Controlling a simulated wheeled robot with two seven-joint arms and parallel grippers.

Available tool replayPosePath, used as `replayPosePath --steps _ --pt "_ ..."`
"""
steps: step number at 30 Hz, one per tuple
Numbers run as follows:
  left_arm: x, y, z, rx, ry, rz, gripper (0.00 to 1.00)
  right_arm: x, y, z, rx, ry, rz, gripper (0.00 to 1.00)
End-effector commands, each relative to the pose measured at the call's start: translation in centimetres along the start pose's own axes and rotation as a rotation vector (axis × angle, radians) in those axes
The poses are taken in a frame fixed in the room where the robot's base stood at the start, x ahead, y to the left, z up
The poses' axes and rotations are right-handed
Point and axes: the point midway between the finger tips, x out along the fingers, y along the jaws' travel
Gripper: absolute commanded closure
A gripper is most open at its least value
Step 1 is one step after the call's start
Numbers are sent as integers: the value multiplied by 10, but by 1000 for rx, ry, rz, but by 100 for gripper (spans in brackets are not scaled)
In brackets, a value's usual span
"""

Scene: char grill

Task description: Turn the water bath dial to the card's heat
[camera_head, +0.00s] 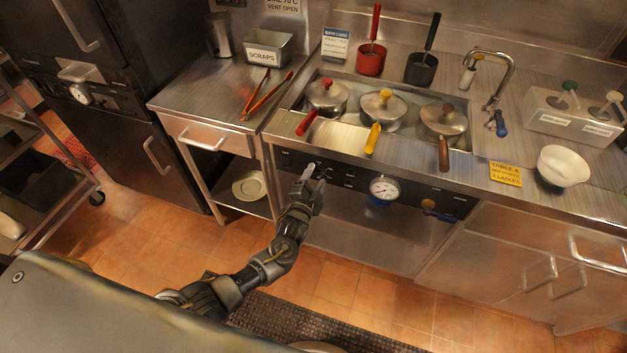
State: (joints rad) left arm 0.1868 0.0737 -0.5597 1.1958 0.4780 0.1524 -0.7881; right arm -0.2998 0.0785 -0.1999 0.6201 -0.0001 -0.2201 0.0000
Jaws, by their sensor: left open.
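The water bath (345,140) is set in the steel counter, with several lidded pots in it. Its dark front panel (340,180) carries controls and a round white gauge (383,188). My left gripper (315,172) is open at the left part of this panel, by the small controls there. It hides part of the panel, so I cannot tell whether it touches the dial. The bath card (335,46), white with a blue header, stands on the counter behind the pots; its small print is not readable. My right gripper is not in view.
A scraps bin (268,50) and orange tongs (266,96) are on the left counter. Red (371,60) and black (420,69) pots stand behind the bath. A faucet (497,75), yellow card (506,173) and white bowl (563,166) are right.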

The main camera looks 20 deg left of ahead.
Motion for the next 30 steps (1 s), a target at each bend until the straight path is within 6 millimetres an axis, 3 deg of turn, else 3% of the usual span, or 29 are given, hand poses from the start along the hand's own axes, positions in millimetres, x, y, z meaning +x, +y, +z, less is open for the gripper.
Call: replayPosePath --steps 5,18,30 --pt "-16 1 1 0 0 1 43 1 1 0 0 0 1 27" --pt "-95 2 1 -1 0 1 43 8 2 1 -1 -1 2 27" --pt "-108 0 0 1 0 0 43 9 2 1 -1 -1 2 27"
